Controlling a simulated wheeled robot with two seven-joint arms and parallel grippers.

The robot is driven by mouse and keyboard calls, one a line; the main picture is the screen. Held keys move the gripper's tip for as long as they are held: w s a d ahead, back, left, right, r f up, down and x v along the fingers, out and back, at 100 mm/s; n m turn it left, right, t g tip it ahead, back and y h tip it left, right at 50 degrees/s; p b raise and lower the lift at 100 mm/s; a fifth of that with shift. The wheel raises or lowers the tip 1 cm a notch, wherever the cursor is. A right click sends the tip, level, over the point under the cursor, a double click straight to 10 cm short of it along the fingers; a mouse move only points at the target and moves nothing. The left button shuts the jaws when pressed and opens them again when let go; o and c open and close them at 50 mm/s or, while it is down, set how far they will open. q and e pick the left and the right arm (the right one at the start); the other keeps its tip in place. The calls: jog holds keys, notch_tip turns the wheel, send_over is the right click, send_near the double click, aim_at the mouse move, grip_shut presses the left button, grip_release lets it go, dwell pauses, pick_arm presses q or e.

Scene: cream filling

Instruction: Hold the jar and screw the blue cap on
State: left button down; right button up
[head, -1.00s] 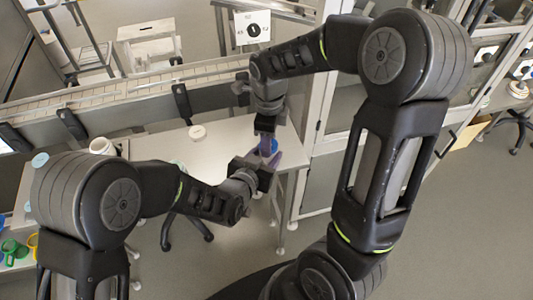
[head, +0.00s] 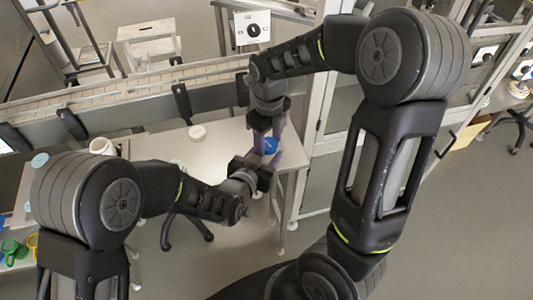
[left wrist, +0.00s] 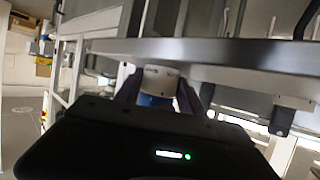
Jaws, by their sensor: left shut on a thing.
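The blue cap (head: 270,145) shows at the table's right end, between my two grippers. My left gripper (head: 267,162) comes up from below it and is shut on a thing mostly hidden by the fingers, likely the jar. In the left wrist view, a pale round body (left wrist: 160,78) with blue below it shows between the left fingertips (left wrist: 157,92); its lower part is hidden by the gripper body. My right gripper (head: 268,138) points down from above, its purple fingers spread on either side of the cap. Whether they touch it is too small to tell.
A pale table (head: 226,145) carries a white round piece (head: 198,132) and a white container (head: 103,146) at the left. A conveyor (head: 125,97) runs behind it. A glass-fronted cabinet (head: 345,130) stands close on the right. Open floor lies at the front right.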

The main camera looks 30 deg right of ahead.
jog(key=shift+o, duration=1)
jog(key=n, duration=0.4)
jog(key=shift+n, duration=0.9)
